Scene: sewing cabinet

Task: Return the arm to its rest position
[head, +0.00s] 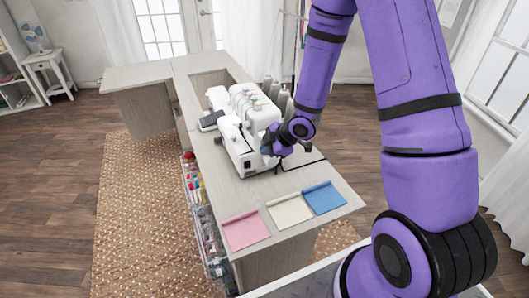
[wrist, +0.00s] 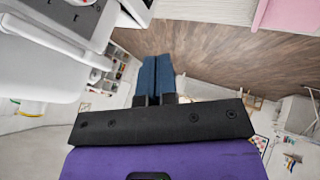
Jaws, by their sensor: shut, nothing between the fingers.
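My purple arm reaches over the sewing cabinet (head: 190,72) in the head view. My gripper (head: 268,153) is at the near end of the white sewing machine (head: 240,146), close in front of it; I cannot tell whether they touch. In the wrist view my gripper (wrist: 155,62) shows its blue fingers together, with nothing between them. The white machine also fills the upper left of the wrist view (wrist: 35,65).
Pink (head: 245,229), cream (head: 290,209) and blue (head: 324,198) folded cloths lie along the cabinet's near edge. Clear bins (head: 207,235) hang on its left side. A woven rug (head: 140,200) covers the floor. Thread cones (head: 283,98) stand behind the machine.

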